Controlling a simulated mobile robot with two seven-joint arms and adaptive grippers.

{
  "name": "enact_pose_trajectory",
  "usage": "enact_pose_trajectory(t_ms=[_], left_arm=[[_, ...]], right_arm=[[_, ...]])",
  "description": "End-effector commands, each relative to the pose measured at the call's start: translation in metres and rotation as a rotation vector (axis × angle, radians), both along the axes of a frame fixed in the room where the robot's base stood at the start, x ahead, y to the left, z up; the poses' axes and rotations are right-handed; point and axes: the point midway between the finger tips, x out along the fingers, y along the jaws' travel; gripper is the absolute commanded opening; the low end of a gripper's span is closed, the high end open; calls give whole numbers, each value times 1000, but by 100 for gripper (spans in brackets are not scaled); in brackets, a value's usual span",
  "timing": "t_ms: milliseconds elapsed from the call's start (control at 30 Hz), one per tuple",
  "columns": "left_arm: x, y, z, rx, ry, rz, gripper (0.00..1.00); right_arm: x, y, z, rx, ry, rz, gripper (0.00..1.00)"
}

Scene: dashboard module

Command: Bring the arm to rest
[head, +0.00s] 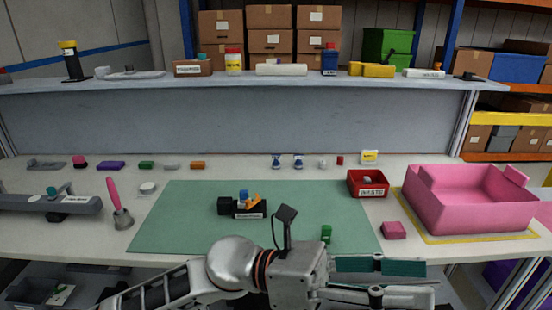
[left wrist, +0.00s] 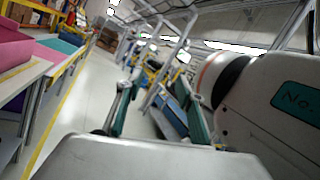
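My left arm comes in from the left along the bottom of the head view, in front of the work table. My left gripper (head: 425,283) points to the right, in front of the table's front edge and below the pink bin. Its two fingers are apart with nothing between them. The left wrist view also shows my left gripper (left wrist: 157,90) with its fingers spread and empty, facing the open aisle. My right gripper is in neither view.
The table (head: 75,232) holds a green mat (head: 175,225) with a small dark module (head: 249,210), a green block (head: 326,233), a red bin (head: 368,184), a pink block (head: 393,230) and a pink bin (head: 470,205). A shelf (head: 260,84) stands behind. The aisle floor (left wrist: 75,120) looks clear.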

Motion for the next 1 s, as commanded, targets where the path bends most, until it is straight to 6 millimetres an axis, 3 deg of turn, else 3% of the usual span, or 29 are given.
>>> enact_pose_trajectory(t_ms=[133,267,367,467,600,767,867,1000], left_arm=[[46,16,4,-104,386,105,38],[92,42,-13,-195,725,191,38],[126,69,-42,-268,987,256,38],[153,100,-83,-347,1249,320,38],[176,151,-159,-470,1610,411,38],[172,209,-254,-622,1971,511,38],[154,244,-311,-723,2170,573,38],[114,290,-386,-872,2417,663,38]], right_arm=[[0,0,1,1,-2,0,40],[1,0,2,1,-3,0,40],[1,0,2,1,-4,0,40],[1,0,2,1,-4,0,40],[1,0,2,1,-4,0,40],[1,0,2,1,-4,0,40],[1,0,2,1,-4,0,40],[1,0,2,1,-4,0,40]])
